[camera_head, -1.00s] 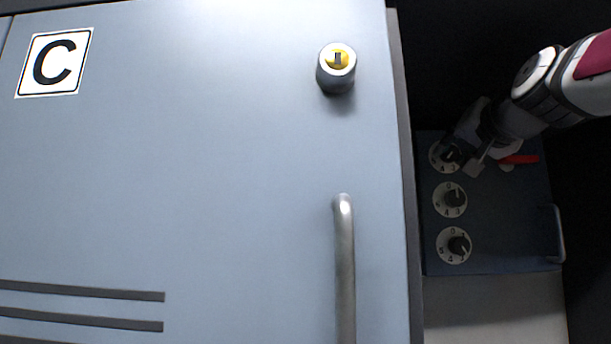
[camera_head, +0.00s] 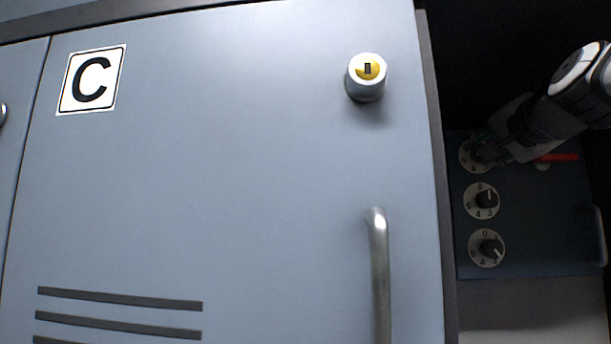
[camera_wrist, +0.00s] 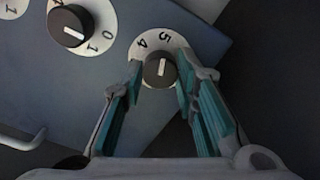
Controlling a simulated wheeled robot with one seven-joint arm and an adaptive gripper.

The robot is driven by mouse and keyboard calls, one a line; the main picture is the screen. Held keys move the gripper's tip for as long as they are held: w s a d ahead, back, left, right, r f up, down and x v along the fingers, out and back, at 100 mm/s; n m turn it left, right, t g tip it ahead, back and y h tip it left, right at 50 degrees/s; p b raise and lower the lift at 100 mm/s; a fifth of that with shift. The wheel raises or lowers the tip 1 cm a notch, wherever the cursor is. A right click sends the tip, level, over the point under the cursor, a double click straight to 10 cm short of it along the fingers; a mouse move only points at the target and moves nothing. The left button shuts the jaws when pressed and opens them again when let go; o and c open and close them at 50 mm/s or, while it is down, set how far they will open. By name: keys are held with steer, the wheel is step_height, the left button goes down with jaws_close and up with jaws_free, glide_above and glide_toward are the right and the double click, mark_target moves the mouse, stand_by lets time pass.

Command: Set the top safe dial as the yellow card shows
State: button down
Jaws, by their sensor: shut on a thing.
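The safe (camera_head: 535,225) is a dark blue box at the right of the head view, with a column of dials. Its top dial (camera_head: 466,160) is a white numbered disc, partly hidden by my gripper (camera_head: 482,152). In the wrist view, the dial's black knob (camera_wrist: 158,70) sits between the teal-padded fingers of my gripper (camera_wrist: 160,73), which is shut on it. The numbers 4 and 5 show on the dial's white disc (camera_wrist: 153,42); the rest is hidden. The yellow card is not visible in either view.
The middle dial (camera_head: 482,201) and bottom dial (camera_head: 486,248) are below the top dial. A metal handle (camera_head: 600,235) is at the safe's right. A red bar (camera_head: 556,157) lies beside my gripper. The locker door marked C (camera_head: 240,170) fills the left, with a round lock (camera_head: 367,78).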

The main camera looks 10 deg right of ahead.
steer(key=c, duration=1.2)
jaws_free()
steer(key=shift+c, duration=0.2)
steer(key=v, duration=1.2)
steer(key=shift+s, duration=0.1)
